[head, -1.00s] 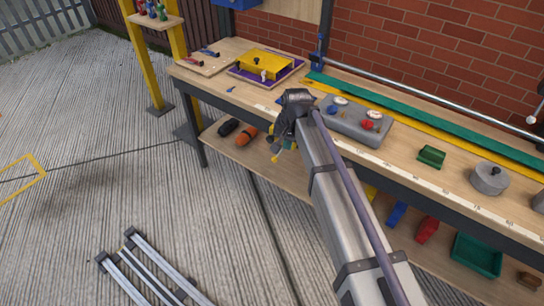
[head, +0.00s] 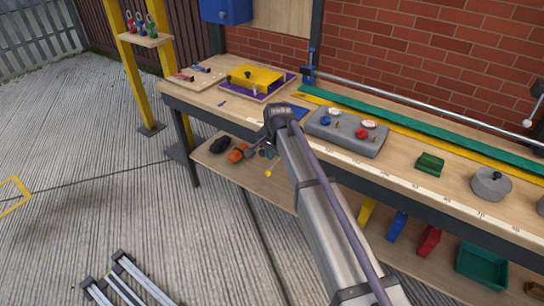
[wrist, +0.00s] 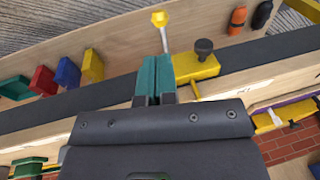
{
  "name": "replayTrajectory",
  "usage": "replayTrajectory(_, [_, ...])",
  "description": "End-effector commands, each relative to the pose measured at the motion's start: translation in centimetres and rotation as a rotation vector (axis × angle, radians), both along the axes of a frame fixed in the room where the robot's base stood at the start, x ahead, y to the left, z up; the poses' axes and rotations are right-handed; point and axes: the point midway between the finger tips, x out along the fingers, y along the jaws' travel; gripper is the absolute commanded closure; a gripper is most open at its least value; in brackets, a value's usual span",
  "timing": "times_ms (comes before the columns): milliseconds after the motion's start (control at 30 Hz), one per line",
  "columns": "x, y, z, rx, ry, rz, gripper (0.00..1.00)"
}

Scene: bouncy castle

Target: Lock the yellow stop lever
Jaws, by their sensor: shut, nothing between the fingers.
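The yellow stop lever shows in the wrist view as a pale rod with a yellow tip (wrist: 160,18), just beyond my fingers. A yellow bracket (wrist: 197,67) with a black knob sits at the dark bench edge, right of the fingers; I cannot tell how the rod joins it. In the head view the yellow tip (head: 268,173) shows below the bench's front edge. My gripper (wrist: 155,60) has teal fingers shut together with nothing between them, close beside the rod and bracket. I cannot tell whether they touch. My wrist hides the bracket in the head view.
The workbench (head: 400,192) carries a grey control box (head: 345,143), a yellow box (head: 255,77), a green block (head: 430,164) and a grey pot (head: 490,185). The lower shelf holds an orange item (head: 236,155) and coloured bins. Open floor lies left of the bench.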

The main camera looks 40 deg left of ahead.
Motion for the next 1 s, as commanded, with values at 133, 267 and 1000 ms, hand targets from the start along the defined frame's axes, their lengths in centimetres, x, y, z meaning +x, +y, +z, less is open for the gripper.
replayTrajectory(133, [0.3, 0.7, -4.5, 0.000, 0.000, 0.000, 1.00])
replayTrajectory(267, [0.6, 1.2, -7.1, 0.000, 0.000, 0.000, 1.00])
replayTrajectory(1000, [1.6, 0.7, -8.7, 0.000, -0.025, -0.016, 1.00])
